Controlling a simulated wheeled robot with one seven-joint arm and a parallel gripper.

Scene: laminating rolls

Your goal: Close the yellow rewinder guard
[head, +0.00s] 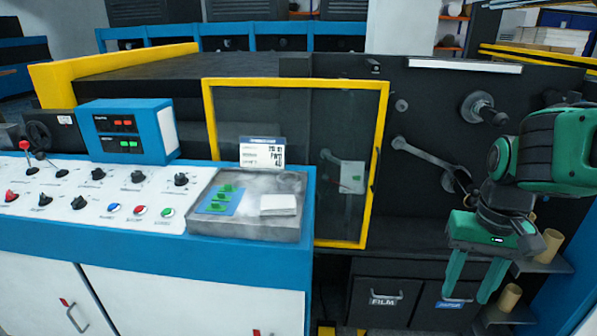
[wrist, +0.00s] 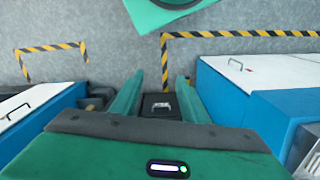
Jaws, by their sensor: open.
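The yellow rewinder guard (head: 384,150) is a yellow frame around a clear panel, upright in the middle of the head view. It stands in front of the machine's dark face, and a dark handle shows on its right side. The rollers and arm to its right are uncovered. I cannot tell its exact angle to the machine. My gripper (head: 467,297) is open and empty, pointing down to the right of the guard and apart from it. The wrist view shows the open fingers (wrist: 160,76) above the floor, with no guard in sight.
A white and blue control console (head: 100,215) fills the left, with a grey tray (head: 240,232) at its right end. A film bin (head: 384,300) sits low beneath the guard. Tan cores (head: 551,245) stand on shelves at the right. The wrist view shows striped floor lines (wrist: 240,33).

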